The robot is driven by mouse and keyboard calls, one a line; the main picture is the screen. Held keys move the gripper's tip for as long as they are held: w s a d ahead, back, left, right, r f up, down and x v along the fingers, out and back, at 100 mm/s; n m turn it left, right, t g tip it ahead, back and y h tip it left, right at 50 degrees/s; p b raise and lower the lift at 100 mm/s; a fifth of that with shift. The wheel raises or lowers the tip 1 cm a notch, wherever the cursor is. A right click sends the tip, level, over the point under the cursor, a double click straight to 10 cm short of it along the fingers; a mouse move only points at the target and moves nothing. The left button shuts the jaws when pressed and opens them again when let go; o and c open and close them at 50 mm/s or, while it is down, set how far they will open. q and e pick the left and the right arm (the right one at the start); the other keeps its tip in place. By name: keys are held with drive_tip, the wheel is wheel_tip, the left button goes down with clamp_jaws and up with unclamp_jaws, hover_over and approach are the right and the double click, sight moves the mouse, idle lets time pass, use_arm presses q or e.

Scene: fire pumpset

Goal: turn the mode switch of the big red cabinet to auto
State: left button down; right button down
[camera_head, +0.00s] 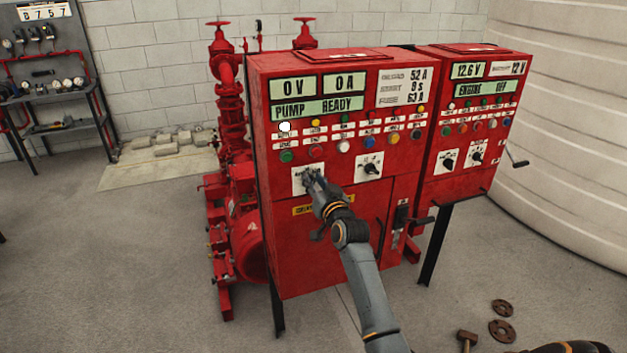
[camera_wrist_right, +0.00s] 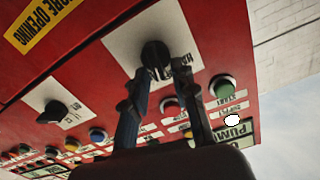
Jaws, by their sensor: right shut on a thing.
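The big red cabinet (camera_head: 345,235) stands in the middle of the head view, its display reading PUMP READY. Its front has two black rotary switches on white plates. The left one is the mode switch, mostly hidden behind my right gripper (camera_head: 314,182) in the head view. In the right wrist view, upside down, the black knob of the mode switch (camera_wrist_right: 155,54) sits between the fingertips of my right gripper (camera_wrist_right: 161,72), which is shut on it. The plate's lettering is too small to read its setting. My left gripper is not in view.
The second rotary switch (camera_head: 370,168) is just right of the mode switch. Buttons and lamps line the panel above. A smaller red cabinet (camera_head: 465,135) adjoins at the right. Red pump pipework (camera_head: 229,105) stands at the left. A hammer (camera_head: 466,337) and flanges (camera_head: 502,331) lie on the floor.

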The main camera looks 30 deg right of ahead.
drive_tip(key=shift+s+d+f+m+p, duration=0.15)
drive_tip(key=shift+m+p, duration=0.1)
drive_tip(key=shift+m, duration=0.9)
drive_tip(key=shift+w+d+f+m+p, duration=0.15)
drive_tip(key=shift+m+p, duration=0.1)
drive_tip(key=shift+m, duration=0.85)
drive_tip(key=shift+s+d+m+p, duration=0.15)
drive_tip(key=shift+m+p, duration=0.1)
drive_tip(key=shift+m, duration=0.9)
drive_tip(key=c, duration=1.4)
unclamp_jaws()
drive_tip(key=shift+c, duration=0.2)
drive_tip(key=v, duration=1.2)
